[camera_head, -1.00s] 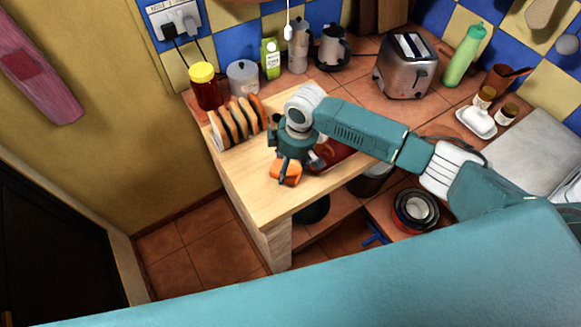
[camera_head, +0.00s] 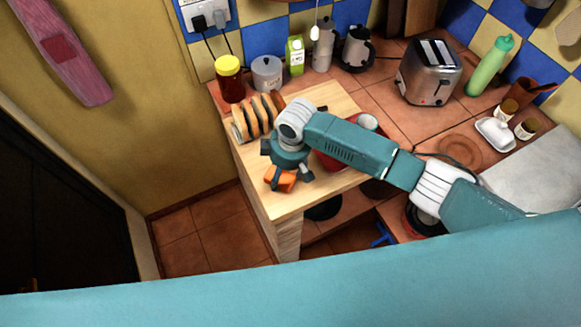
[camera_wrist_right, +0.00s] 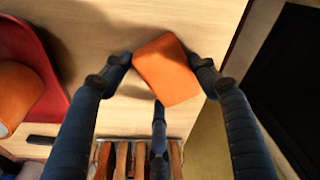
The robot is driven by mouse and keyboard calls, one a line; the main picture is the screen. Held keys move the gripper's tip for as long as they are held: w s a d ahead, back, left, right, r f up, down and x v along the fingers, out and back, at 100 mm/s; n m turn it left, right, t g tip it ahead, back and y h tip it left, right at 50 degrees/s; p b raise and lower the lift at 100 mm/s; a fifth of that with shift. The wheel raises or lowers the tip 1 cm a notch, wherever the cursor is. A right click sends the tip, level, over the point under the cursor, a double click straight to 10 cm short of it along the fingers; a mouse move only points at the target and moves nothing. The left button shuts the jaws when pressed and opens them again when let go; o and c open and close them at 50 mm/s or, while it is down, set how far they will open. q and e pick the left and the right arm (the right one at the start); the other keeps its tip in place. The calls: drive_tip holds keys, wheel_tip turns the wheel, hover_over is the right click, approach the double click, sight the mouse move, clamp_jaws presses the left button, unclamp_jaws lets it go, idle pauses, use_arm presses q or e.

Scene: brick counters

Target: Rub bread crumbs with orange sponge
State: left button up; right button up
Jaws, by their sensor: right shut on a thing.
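My right gripper (camera_head: 282,178) is shut on the orange sponge (camera_head: 284,183), over the left part of the wooden board (camera_head: 310,192) near its left edge. No bread crumbs can be made out; the arm and sponge hide part of the board. Bread slices (camera_head: 258,117) stand in a row behind the gripper, and also show at the bottom of the wrist view (camera_wrist_right: 135,158). My left gripper is out of view.
A red tray (camera_head: 334,163) lies partly under my right arm; it shows at the left of the wrist view (camera_wrist_right: 48,62). A jar with yellow lid (camera_head: 229,80), a grey pot (camera_head: 267,74) and a toaster (camera_head: 428,72) stand farther back. The board's front left is clear.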

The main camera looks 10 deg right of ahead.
sight(268, 175)
drive_tip(key=shift+s+a+p, duration=0.2)
drive_tip(key=shift+s+a, duration=0.05)
drive_tip(key=shift+a, duration=0.5)
drive_tip(key=shift+s+a+p, duration=0.2)
drive_tip(key=shift+s+a, duration=0.05)
drive_tip(key=shift+a, duration=0.45)
drive_tip(key=shift+s+a+p, duration=0.2)
drive_tip(key=shift+s+a, duration=0.05)
drive_tip(key=shift+a, duration=0.6)
drive_tip(key=shift+w+a+f+b, duration=0.1)
drive_tip(key=shift+w+f+b, duration=0.05)
drive_tip(key=shift+w+b, duration=0.55)
drive_tip(key=shift+w+d, duration=0.1)
drive_tip(key=shift+d, duration=0.1)
drive_tip(key=shift+w+d+p, duration=0.3)
drive_tip(key=shift+d+p, duration=0.1)
drive_tip(key=shift+d, duration=0.3)
drive_tip(key=shift+w+d+p, duration=0.25)
drive_tip(key=shift+d+p, duration=0.1)
drive_tip(key=shift+d, duration=0.35)
drive_tip(key=shift+w+d, duration=0.45)
drive_tip(key=shift+d, duration=0.95)
drive_tip(key=shift+w+d, duration=0.4)
drive_tip(key=shift+d, duration=0.95)
drive_tip(key=shift+w+d, duration=0.45)
drive_tip(key=shift+d, duration=0.95)
drive_tip(key=shift+a+r, duration=0.1)
drive_tip(key=shift+r, duration=3.05)
